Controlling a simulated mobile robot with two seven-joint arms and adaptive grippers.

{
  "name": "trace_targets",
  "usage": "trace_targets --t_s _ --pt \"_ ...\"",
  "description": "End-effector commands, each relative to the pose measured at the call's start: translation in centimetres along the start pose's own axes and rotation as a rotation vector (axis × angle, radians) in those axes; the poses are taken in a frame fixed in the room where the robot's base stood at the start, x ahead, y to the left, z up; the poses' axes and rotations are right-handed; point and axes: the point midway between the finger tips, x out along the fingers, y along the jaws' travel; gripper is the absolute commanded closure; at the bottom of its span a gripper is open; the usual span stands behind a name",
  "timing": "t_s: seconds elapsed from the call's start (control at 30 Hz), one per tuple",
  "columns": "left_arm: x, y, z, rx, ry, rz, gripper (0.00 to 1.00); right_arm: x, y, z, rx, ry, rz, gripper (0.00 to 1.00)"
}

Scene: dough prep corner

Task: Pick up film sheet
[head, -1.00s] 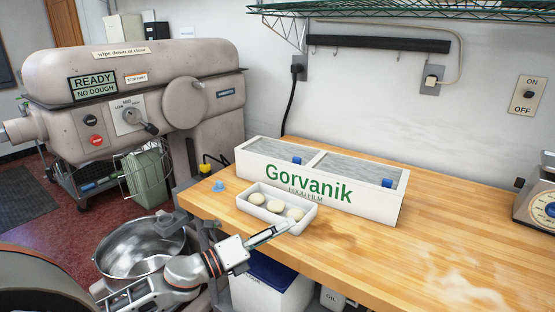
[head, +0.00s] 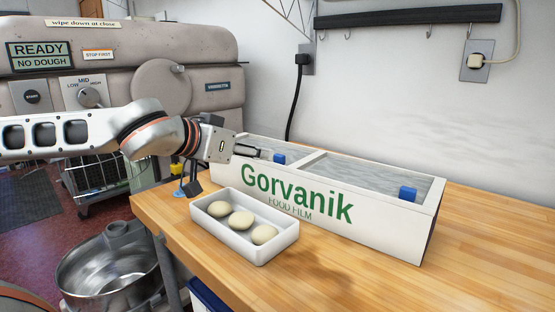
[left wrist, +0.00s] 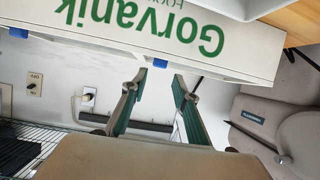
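The white film box (head: 330,215), marked Gorvanik Food Film, stands on the wooden counter. Its open top has two compartments with pale grey film, left (head: 262,146) and right (head: 375,175). A blue tab shows at the front edge of the left compartment (head: 279,158) and another at the right one (head: 407,194). My left gripper (head: 254,152) is over the left end of the box, close to the left tab. In the left wrist view its fingers (left wrist: 158,84) are open and empty, with a blue tab (left wrist: 160,63) beyond the gap between them. My right gripper is not seen.
A white tray (head: 257,249) with three dough balls sits in front of the box. The mixer (head: 215,60) stands behind at the left, with a steel bowl (head: 110,275) below the counter. The counter (head: 480,260) is clear at the right.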

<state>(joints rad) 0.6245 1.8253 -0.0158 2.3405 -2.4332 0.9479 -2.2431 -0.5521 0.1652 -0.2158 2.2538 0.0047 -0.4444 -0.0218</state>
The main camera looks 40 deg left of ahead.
Motion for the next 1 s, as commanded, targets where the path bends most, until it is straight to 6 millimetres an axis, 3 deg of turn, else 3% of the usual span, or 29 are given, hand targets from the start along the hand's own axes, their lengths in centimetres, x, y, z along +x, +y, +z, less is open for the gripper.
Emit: trace_targets --t_s 0.43,0.7,1.0 --pt "3.4 -0.2 0.2 0.027 0.002 -0.013 0.71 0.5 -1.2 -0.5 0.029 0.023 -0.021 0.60" --pt "7.2 0.0 0.9 0.026 -0.005 -0.013 0.71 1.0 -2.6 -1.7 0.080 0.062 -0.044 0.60" --pt "7.6 0.1 -0.1 0.024 0.010 -0.011 0.71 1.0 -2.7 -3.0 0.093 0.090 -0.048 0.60"
